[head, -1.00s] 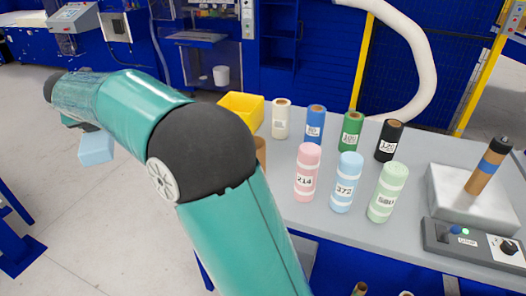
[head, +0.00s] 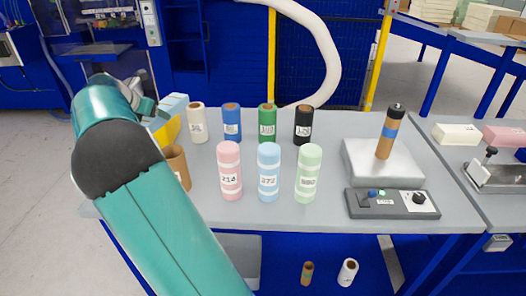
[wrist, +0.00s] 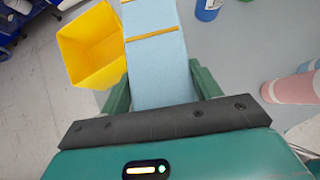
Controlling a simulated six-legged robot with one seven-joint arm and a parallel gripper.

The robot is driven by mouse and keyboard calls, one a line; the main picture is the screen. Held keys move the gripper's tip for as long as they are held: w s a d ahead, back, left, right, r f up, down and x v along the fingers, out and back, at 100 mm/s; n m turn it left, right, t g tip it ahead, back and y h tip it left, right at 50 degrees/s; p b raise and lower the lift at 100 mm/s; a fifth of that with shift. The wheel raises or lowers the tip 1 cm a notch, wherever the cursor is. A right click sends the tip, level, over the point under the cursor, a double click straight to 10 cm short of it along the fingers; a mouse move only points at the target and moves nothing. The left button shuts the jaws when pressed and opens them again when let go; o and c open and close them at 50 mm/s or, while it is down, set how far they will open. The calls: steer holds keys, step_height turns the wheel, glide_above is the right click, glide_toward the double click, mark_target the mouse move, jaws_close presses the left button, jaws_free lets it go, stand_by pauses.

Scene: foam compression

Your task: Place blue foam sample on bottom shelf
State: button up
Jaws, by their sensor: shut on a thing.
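My gripper (wrist: 160,88) is shut on the blue foam sample (wrist: 158,68), a light blue block with thin yellow bands, in the wrist view. Its green fingers press on both sides of the block. In the head view the foam (head: 173,106) shows beyond my arm, above the table's back left corner, and my gripper (head: 152,110) is partly hidden there. Under the table is a low blue area with two small rolls (head: 307,272) (head: 348,271) and a grey surface (head: 240,248); I cannot tell which part is the bottom shelf.
A yellow bin (wrist: 92,45) is left of the foam, partly hidden in the head view. The grey table (head: 330,212) carries several numbered rolls, a brown roll (head: 180,165), a block with a standing tube (head: 385,160) and a control box (head: 392,203). A second table (head: 450,170) is at right.

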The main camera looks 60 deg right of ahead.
steer(key=s+d+m+g, duration=0.4)
steer(key=s+d+m, duration=0.1)
steer(key=s+d, duration=0.65)
steer(key=m+g+y, duration=0.5)
steer(key=m+g, duration=0.1)
steer(key=m, duration=0.4)
glide_above(287, 166)
step_height(287, 166, down, 15)
steer(key=shift+d+r, duration=0.1)
steer(key=shift+r, duration=0.05)
steer(key=shift+f, duration=2.1)
steer(key=o, duration=1)
steer(key=shift+o, duration=0.2)
